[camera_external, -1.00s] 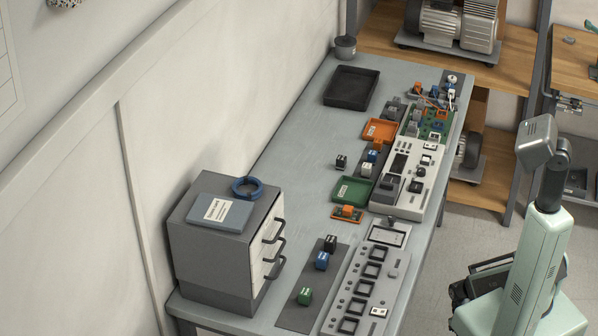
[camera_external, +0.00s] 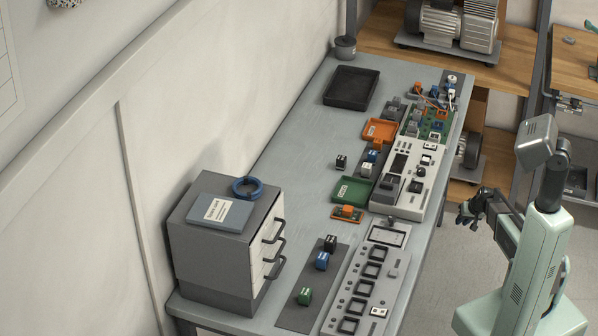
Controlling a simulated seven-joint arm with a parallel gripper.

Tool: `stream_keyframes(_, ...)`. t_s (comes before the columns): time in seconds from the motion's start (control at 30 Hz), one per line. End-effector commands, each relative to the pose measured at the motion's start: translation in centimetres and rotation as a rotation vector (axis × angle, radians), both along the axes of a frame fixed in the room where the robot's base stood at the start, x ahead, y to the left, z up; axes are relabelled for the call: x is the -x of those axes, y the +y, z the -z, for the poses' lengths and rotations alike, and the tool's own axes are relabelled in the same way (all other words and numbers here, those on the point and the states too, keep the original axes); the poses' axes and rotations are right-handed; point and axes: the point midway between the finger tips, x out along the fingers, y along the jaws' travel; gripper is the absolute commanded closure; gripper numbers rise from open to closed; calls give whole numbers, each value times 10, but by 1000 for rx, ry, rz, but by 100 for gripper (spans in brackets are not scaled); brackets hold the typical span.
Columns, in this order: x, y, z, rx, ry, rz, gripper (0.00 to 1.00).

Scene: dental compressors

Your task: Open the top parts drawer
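A grey drawer cabinet (camera_external: 208,262) stands at the near left end of the workbench. Its pale drawer fronts face right, with several dark bar handles one above another. The top drawer (camera_external: 270,228) looks closed, with its handle (camera_external: 275,238) sticking out to the right. My gripper (camera_external: 465,216) is off the right side of the bench, well apart from the cabinet. It is small and dark here, and its finger opening cannot be made out. No object shows in it.
A panel (camera_external: 365,285) and a dark strip (camera_external: 300,316) with small blocks lie between cabinet and bench edge. Green (camera_external: 351,192) and orange (camera_external: 380,130) trays sit farther back.

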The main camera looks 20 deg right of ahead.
Motion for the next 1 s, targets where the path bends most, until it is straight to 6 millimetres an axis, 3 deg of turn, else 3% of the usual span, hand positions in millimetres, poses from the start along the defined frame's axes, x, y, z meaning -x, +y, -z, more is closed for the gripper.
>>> stream_keyframes(0.03,-18,-25,-19,14,-49,27,79)
stream_keyframes(0.23,-63,-114,-99,73,-232,126,79)
stream_keyframes(0.4,-86,-193,-176,136,-382,213,79)
stream_keyframes(0.53,-93,-249,-236,183,-486,274,79)
stream_keyframes(0.63,-95,-278,-274,211,-546,307,79)
stream_keyframes(0.8,-96,-308,-321,238,-622,343,79)
stream_keyframes(1.0,-103,-321,-369,244,-694,362,79)
